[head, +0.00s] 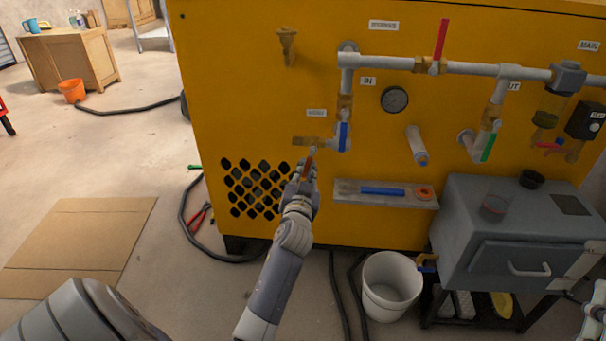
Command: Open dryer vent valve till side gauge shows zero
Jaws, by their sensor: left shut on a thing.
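My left gripper (308,168) reaches up to the yellow dryer cabinet (240,90). It is shut on a small orange-brown handle (309,161) just below a short brass valve (308,141), under a small label too blurred to read. The fingers hide part of the handle. To the right of it a blue lever (343,136) hangs down along a vertical pipe. A round dark side gauge (394,99) sits on the panel further right; its needle is too small to read. Part of what seems to be my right gripper (592,308) shows at the right edge; its fingers are unclear.
A red lever (440,42) stands up on the top pipe, and a green lever (488,147) is at the right. A shelf (350,198) juts out below the gauge. A grey box (510,220) and a white bucket (390,288) stand at the lower right.

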